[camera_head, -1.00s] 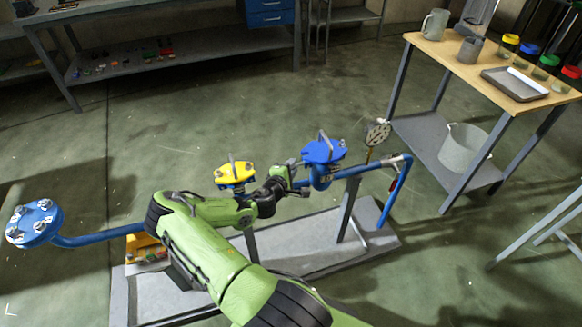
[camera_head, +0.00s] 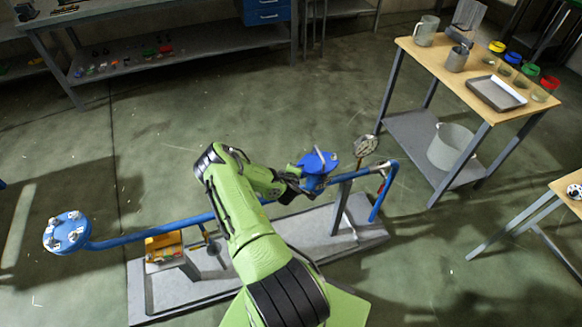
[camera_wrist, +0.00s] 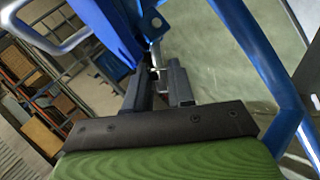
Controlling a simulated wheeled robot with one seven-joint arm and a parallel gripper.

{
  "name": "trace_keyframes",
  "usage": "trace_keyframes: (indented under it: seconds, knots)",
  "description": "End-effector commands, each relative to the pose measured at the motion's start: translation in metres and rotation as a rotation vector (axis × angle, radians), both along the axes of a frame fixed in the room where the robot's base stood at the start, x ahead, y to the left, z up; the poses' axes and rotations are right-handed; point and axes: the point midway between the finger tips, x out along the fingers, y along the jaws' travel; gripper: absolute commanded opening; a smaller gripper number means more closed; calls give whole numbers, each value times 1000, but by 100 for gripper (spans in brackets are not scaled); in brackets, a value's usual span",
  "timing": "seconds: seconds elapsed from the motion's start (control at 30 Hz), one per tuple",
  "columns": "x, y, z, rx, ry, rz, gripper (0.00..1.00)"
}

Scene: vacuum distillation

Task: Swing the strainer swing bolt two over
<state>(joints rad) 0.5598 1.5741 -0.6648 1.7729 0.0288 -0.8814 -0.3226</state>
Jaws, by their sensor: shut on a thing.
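The strainer (camera_head: 316,166) with its blue lid stands on the blue pipe run, right of centre in the head view. In the wrist view its blue lid (camera_wrist: 113,30) fills the upper middle, seen edge-on and close. My gripper (camera_head: 291,185) is at the strainer's left side. In the wrist view my gripper (camera_wrist: 160,76) has its two dark fingers close together beside the lid edge, shut on a thin grey metal swing bolt (camera_wrist: 156,55). The bolt is mostly hidden by the fingers, and its number cannot be read.
The blue pipe (camera_head: 150,232) runs left to a bolted blue flange (camera_head: 66,232). A dial gauge (camera_head: 366,146) stands just right of the strainer. A wooden table (camera_head: 440,60) stands at the upper right.

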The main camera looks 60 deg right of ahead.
Motion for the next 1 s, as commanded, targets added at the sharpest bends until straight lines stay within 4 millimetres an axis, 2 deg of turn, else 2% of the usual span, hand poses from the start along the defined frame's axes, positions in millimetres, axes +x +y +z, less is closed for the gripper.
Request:
trace_keyframes:
  seconds: [0.53,0.57,0.63,1.0]
  knots:
    - [-2,-2,3,15,-19,-2,0]
    - [-2,-2,3,14,-18,-1,24]
    - [-2,-2,3,14,-18,-1,35]
    - [-1,-2,-1,5,-7,0,35]
